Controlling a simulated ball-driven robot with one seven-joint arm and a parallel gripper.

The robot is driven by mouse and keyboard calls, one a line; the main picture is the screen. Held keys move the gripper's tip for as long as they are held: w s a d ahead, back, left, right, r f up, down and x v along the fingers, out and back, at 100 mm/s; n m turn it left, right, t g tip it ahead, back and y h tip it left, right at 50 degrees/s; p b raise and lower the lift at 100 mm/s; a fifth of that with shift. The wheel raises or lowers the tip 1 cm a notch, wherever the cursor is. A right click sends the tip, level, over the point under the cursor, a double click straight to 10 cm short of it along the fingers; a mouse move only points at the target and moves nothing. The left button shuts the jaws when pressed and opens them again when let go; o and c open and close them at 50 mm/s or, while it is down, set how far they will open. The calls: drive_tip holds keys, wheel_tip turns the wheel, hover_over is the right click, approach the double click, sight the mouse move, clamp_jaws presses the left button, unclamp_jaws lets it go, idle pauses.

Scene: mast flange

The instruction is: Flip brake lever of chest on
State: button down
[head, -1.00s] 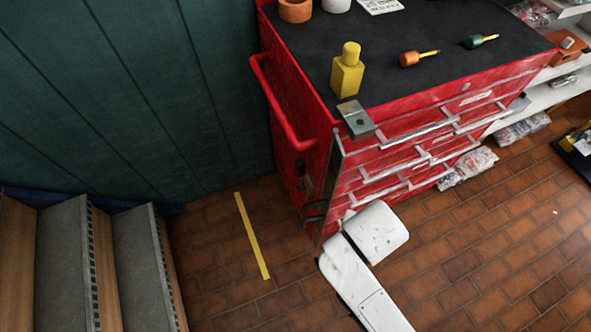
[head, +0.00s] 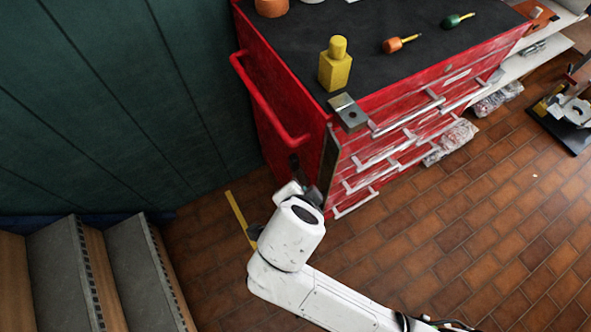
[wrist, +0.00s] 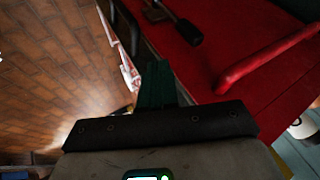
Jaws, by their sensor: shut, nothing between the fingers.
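The red chest (head: 275,105) stands in the middle of the head view, with its left side facing the stairs. In the wrist view a dark lever (wrist: 184,28) with a thick rounded end sits on the chest's red side (wrist: 215,55), near the top of the picture. In the head view a small dark part (head: 294,164) shows low on that side, partly hidden by my arm. My gripper (wrist: 157,72) is shut and empty, its dark fingers close to the chest side and apart from the lever. The fingers are hard to make out in the head view.
A red push handle (head: 265,105) sticks out from the chest's left side and also crosses the wrist view's right (wrist: 265,60). Stairs (head: 95,265) rise at lower left. Tiled floor lies right.

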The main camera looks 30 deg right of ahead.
sight(294, 166)
drive_tip(key=shift+w+d+f+p, duration=0.2)
drive_tip(key=shift+w+d+f, duration=0.45)
drive_tip(key=shift+w+f, duration=0.75)
drive_tip(key=shift+w+d+f+p, duration=0.15)
drive_tip(key=shift+w+d+f, duration=0.45)
drive_tip(key=shift+w+f, duration=0.8)
drive_tip(key=shift+w+d+f+p, duration=0.2)
drive_tip(key=shift+w+d+f, duration=0.45)
drive_tip(key=shift+w+f, duration=0.75)
drive_tip(key=shift+w+r, duration=0.15)
drive_tip(key=shift+r, duration=0.05)
drive_tip(key=shift+w+r+g+p, duration=0.2)
drive_tip(key=shift+w+g+p, duration=0.15)
drive_tip(key=shift+w, duration=0.2)
drive_tip(key=shift+w+g, duration=0.45)
drive_tip(key=shift+w, duration=0.05)
